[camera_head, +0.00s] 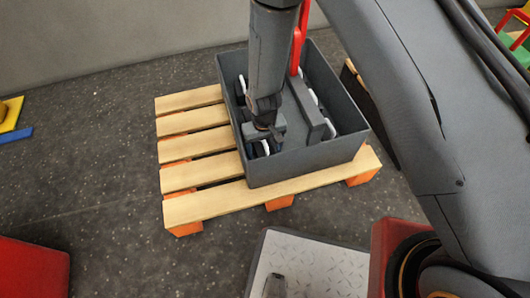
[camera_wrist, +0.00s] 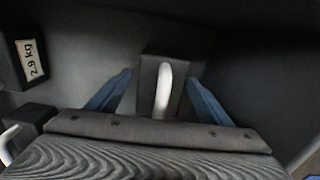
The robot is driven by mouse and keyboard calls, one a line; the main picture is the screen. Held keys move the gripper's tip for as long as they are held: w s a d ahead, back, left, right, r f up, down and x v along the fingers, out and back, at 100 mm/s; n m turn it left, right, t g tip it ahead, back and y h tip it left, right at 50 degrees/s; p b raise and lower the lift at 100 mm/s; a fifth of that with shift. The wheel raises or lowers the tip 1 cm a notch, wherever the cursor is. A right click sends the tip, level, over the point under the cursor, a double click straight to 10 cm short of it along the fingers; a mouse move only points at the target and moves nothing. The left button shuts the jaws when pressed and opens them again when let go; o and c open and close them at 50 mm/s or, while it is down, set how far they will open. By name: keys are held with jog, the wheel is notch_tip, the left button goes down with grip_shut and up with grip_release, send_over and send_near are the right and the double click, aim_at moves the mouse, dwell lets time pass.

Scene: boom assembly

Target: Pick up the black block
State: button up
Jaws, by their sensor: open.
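A black block (camera_wrist: 149,68) with a white handle (camera_wrist: 164,90) lies in the wrist view between the two blue fingers of my gripper (camera_wrist: 161,77). The fingers are spread, one on each side, with a gap to the block. In the head view my gripper (camera_head: 263,148) points down inside a dark grey bin (camera_head: 300,168), near its front left corner. There the arm and gripper hide most of the block. A second black block (camera_wrist: 30,60) with a "2.9 kg" label stands at the left of the wrist view. Another dark block (camera_wrist: 28,117) with a white handle sits at lower left.
The bin stands on a wooden pallet (camera_head: 190,208). More dark blocks with white handles lie along the bin's right wall, and a raised grey bar (camera_head: 305,108) is in the middle. A red upright (camera_head: 298,45) rises behind. Open floor lies left of the pallet.

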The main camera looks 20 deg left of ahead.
jog(key=shift+f, duration=0.4)
grip_shut()
jog(key=shift+w+a+r, duration=0.1)
jog(key=shift+r, duration=0.05)
jog(key=shift+r, duration=0.1)
